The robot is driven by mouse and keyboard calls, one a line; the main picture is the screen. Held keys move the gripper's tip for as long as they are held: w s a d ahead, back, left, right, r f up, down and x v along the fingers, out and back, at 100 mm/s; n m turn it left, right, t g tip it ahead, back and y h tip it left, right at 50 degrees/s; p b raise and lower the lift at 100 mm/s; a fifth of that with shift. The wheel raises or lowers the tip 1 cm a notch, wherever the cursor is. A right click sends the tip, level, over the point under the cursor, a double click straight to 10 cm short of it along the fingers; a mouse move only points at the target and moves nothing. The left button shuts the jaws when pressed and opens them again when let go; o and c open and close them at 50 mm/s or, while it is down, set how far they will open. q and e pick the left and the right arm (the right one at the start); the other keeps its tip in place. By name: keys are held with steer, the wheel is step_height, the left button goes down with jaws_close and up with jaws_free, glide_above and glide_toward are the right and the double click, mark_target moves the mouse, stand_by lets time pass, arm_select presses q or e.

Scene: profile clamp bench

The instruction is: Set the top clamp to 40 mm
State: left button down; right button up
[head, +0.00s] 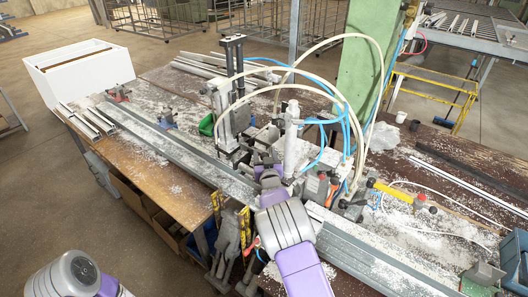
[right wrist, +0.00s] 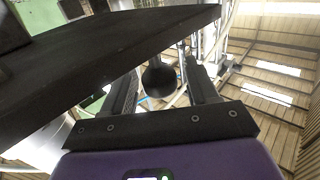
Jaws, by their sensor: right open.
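The clamp unit (head: 232,100) stands mid-bench in the head view, with tall dark uprights and grey blocks. I cannot read any millimetre scale on it. My right gripper (head: 266,160) is at the lower right of the clamp, small and partly merged with dark parts. In the right wrist view, its two dark fingers (right wrist: 160,70) are apart. A round black knob (right wrist: 158,80) shows between them; I cannot tell whether either finger touches it. A wide black plate (right wrist: 100,50) covers the upper left of that view. My left gripper is out of view.
Long metal profiles (head: 165,140) lie along the bench. White hoses (head: 352,125) and blue hoses (head: 327,88) arch over it right of the clamp. A green post (head: 366,65) rises behind. A white box (head: 80,68) stands at the far left. White shavings cover the bench.

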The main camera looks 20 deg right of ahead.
steer(key=shift+w+d, duration=0.1)
steer(key=shift+w, duration=0.8)
steer(key=shift+c, duration=0.4)
